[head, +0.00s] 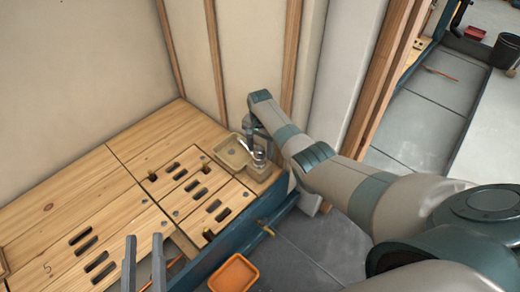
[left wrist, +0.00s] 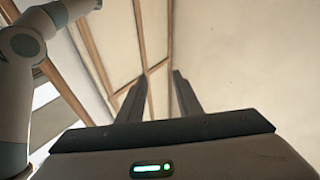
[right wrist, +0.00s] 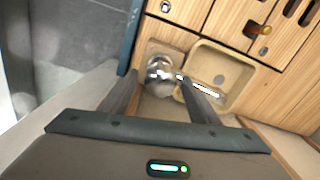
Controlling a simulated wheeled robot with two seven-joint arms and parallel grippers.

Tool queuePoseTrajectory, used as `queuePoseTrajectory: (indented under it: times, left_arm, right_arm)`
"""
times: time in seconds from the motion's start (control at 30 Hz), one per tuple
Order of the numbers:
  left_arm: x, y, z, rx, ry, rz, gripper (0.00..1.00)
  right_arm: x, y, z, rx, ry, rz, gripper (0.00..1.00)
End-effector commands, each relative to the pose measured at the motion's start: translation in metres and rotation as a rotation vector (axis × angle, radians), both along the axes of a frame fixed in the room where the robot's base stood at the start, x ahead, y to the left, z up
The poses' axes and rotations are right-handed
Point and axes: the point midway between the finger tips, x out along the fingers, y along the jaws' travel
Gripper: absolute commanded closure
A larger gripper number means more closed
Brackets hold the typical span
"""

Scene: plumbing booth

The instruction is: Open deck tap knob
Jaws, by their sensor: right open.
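The deck tap (head: 258,154) is silver, with a round knob, and stands at the deck's far right corner beside a small beige basin (head: 230,153). In the right wrist view the tap's rounded knob (right wrist: 160,72) lies between the fingertips, and its spout (right wrist: 205,90) points right over the basin. My right gripper (right wrist: 158,88) is open, with a finger on each side of the knob; I cannot tell whether either touches. In the head view its fingers are small and partly hidden by the wrist. My left gripper (head: 143,240) is open and empty above the near deck, far from the tap.
The wooden deck (head: 75,185) has several dark slots and small fittings. A teal edge (head: 225,252) borders it, with an orange tray (head: 235,273) on the floor beyond. Studded walls (head: 240,60) rise behind the tap. Floor (head: 300,250) to the right is mostly clear.

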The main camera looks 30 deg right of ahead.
Motion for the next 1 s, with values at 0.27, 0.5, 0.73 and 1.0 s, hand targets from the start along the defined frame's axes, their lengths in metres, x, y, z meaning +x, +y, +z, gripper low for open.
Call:
queuePoseTrajectory:
  times: [0.27,0.5,0.73,1.0]
  left_arm:
    - [0.0,0.0,0.0,0.0,0.001,0.0,0.68]
    - [0.001,0.0,0.0,0.001,0.006,-0.001,0.68]
    - [0.006,0.002,-0.013,0.028,0.078,0.0,0.68]
    - [0.013,0.007,-0.046,0.089,0.26,-0.003,0.68]
  right_arm:
    - [0.0,0.0,0.0,0.0,0.0,0.0,0.85]
    - [0.0,0.0,0.001,0.0,0.0,0.006,0.85]
    - [0.0,0.0,0.002,0.0,0.0,0.053,0.85]
    - [0.001,0.001,0.003,0.0,0.001,0.196,0.85]
